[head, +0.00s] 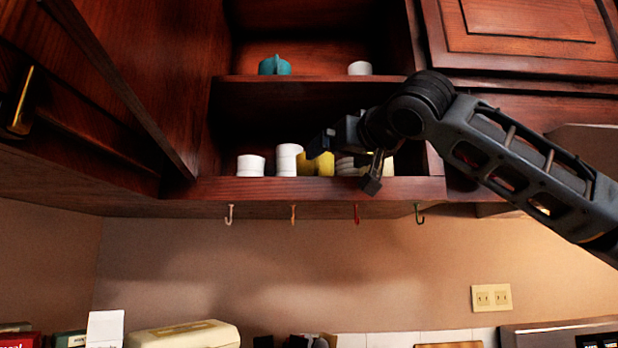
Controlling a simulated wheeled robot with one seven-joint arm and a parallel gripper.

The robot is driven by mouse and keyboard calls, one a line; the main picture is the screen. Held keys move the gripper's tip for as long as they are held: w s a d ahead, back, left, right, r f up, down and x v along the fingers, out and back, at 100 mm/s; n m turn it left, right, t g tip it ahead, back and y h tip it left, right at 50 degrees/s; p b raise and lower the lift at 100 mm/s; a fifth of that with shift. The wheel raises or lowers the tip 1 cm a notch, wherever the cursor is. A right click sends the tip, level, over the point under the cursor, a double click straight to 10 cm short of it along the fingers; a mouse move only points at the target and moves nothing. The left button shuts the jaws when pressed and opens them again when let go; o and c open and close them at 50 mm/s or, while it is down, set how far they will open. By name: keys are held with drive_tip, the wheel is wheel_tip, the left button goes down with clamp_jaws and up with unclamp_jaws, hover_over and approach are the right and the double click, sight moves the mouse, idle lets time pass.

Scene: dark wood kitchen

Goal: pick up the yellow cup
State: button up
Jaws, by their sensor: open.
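The yellow cup (316,164) stands on the lower shelf of the open wall cupboard, between white cups on the left and a stack of pale dishes on the right. Its upper part is partly hidden by my gripper. My gripper (345,160) is open in front of the shelf, with one finger over the cup's top edge and the other lower and to the right. I see nothing held between the fingers. How far the fingers are from the cup in depth I cannot tell.
Two white cups (289,158) stand just left of the yellow cup, close beside it. Stacked pale dishes (347,166) are on its right. A teal item (275,65) and a white cup (360,68) are on the upper shelf (310,79). Hooks (293,214) hang below; an open door is left.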

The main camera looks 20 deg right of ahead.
sight(323, 161)
drive_tip(key=w+p, duration=0.1)
drive_tip(key=w, duration=0.1)
drive_tip(key=w+p, duration=0.1)
drive_tip(key=w, duration=0.1)
drive_tip(key=w+a+p, duration=0.1)
drive_tip(key=w, duration=0.1)
drive_tip(key=shift+w+r, duration=0.25)
drive_tip(key=shift+r, duration=0.1)
drive_tip(key=shift+w+f, duration=0.2)
drive_tip(key=shift+w, duration=0.45)
drive_tip(key=shift+c, duration=0.3)
drive_tip(key=c, duration=0.9)
